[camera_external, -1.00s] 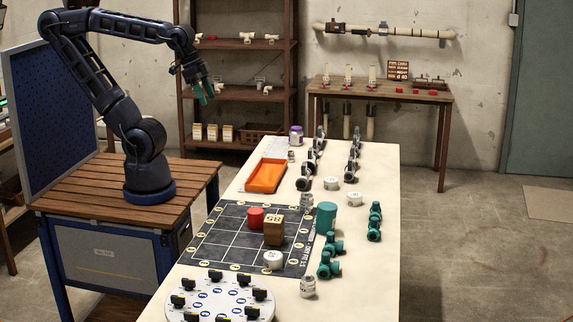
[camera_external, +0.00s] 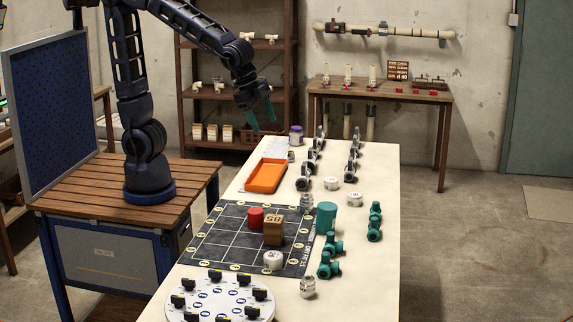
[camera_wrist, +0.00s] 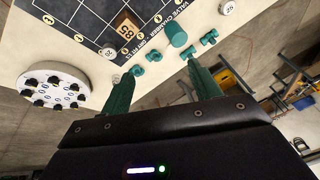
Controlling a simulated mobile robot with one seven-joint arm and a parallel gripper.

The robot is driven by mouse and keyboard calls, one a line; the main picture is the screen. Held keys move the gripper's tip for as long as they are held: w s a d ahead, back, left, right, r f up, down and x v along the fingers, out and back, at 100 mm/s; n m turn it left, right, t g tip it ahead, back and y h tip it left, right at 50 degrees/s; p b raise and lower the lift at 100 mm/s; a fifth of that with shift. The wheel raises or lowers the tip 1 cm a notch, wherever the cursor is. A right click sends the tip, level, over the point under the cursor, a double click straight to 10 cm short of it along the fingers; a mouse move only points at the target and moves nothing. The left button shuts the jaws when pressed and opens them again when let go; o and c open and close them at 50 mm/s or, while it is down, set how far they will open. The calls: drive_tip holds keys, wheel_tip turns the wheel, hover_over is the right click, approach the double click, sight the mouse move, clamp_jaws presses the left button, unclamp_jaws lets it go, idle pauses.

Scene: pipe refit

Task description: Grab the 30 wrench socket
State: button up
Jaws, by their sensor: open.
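My gripper (camera_external: 261,116) hangs in the air beyond the far left end of the workbench, its teal fingers spread and empty. The fingers also show in the wrist view (camera_wrist: 161,72), wide apart with nothing between them. A round white disc (camera_external: 221,302) at the near left end of the bench carries a ring of black, socket-like pieces (camera_external: 215,276) with blue labels between them. The disc also shows at the left in the wrist view (camera_wrist: 53,88). The labels are too small to read, so I cannot tell which piece is the 30 socket.
A dark grid mat (camera_external: 218,235) holds a red cylinder (camera_external: 256,218), a wooden block (camera_external: 274,232) and a white numbered cylinder (camera_external: 273,259). Teal fittings (camera_external: 329,268) and a teal cylinder (camera_external: 326,217) stand to its right. An orange tray (camera_external: 264,178) lies farther back.

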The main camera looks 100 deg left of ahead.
drive_tip(key=w+d+f+m+h, duration=0.1)
drive_tip(key=w+d+f+m, duration=0.3)
drive_tip(key=w+d+f, duration=0.7)
drive_tip(key=m+g+h, duration=0.2)
drive_tip(key=m+h, duration=0.1)
approach(307, 276)
wheel_tip(307, 276, down, 2)
drive_tip(key=x, duration=1)
drive_tip(key=shift+w+d, duration=0.2)
drive_tip(key=shift+d, duration=0.25)
drive_tip(key=c, duration=1.2)
